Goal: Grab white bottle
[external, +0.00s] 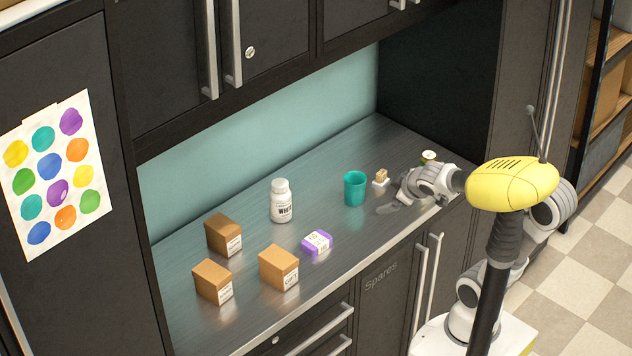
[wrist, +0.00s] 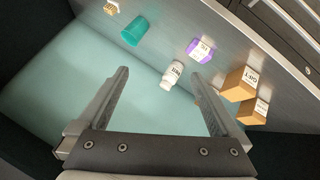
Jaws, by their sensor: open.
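The white bottle (external: 282,203) stands upright on the metal counter (external: 345,250), near the teal back wall. It has a white cap and a label with dark print. In the wrist view the bottle (wrist: 172,75) shows beyond and between the fingertips, at a distance. My gripper (external: 388,209) is at the right part of the counter, to the right of the teal cup and well apart from the bottle. In the wrist view my gripper (wrist: 162,75) has its two fingers spread wide with nothing held between them.
The teal cup (external: 355,188) stands between my gripper and the bottle. A small soap-like block on a dish (external: 380,178) and a small jar (external: 429,157) are near my wrist. A purple package (external: 317,242) and brown boxes (external: 279,268) lie left and front. Cabinets (external: 260,50) overhang the counter.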

